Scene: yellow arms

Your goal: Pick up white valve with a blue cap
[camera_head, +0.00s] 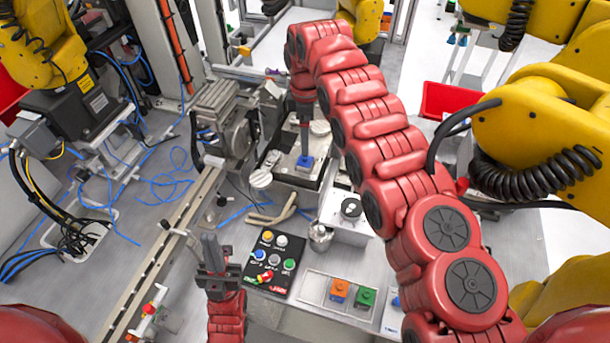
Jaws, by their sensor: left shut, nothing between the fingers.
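A small part with a blue top (305,162) sits in the dark-framed tray (283,172) at the centre. It looks like the blue-capped valve; its white body is hard to make out. My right gripper (304,150) points down from the end of the long red arm, directly above the blue top. Its fingertips are small and seen edge-on, so I cannot tell whether they touch or hold it. My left gripper (210,246) is shut and empty, pointing up the picture, left of the button panel (270,262) and well away from the blue top.
White round parts (260,179) lie around the tray. A metal pot (320,237) and a white box with a round fitting (351,209) stand nearer. Orange (340,290) and green (366,297) blocks sit at the front. A conveyor rail (150,260) runs at left; a red bin (450,100) is at right.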

